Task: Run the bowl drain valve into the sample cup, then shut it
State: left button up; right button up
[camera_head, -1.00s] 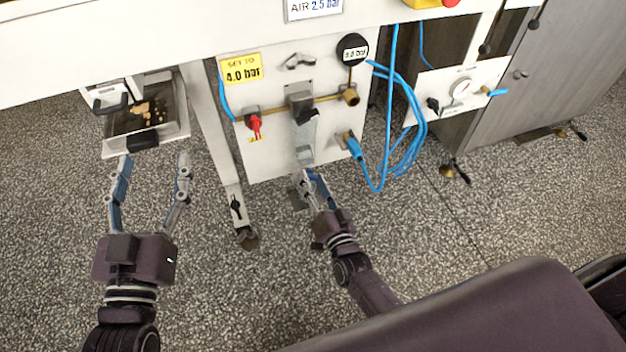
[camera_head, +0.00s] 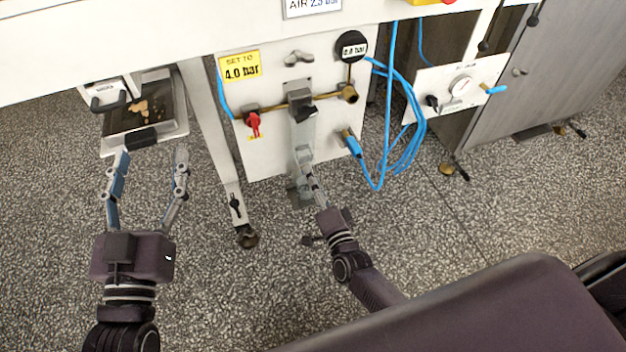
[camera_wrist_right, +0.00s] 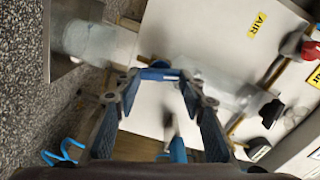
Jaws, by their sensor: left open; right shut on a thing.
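The clear filter bowl (camera_head: 304,130) hangs below the regulator block on the white panel. It also shows in the right wrist view (camera_wrist_right: 225,88). My right gripper (camera_head: 304,160) is shut at the bowl's lower end. In the right wrist view its fingertips (camera_wrist_right: 160,74) close around the bottom of the bowl, where the drain valve sits; the valve itself is mostly hidden by the fingers. A clear cup (camera_wrist_right: 90,42) stands apart from the fingertips, below the bowl. Whether liquid is running cannot be told. My left gripper (camera_head: 148,160) is open and empty, in front of the tray.
A red valve handle (camera_head: 253,122) and a gauge (camera_head: 351,46) flank the bowl. Blue hoses (camera_head: 408,140) hang at the right of the panel. A machine leg (camera_head: 213,140) stands between my grippers. A tray (camera_head: 182,128) with brown pieces is at left.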

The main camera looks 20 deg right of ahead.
dwell(0.3)
jog(key=o, duration=1.2)
jog(key=shift+c, duration=0.2)
jog(key=s, duration=1.2)
jog(key=shift+d, duration=0.25)
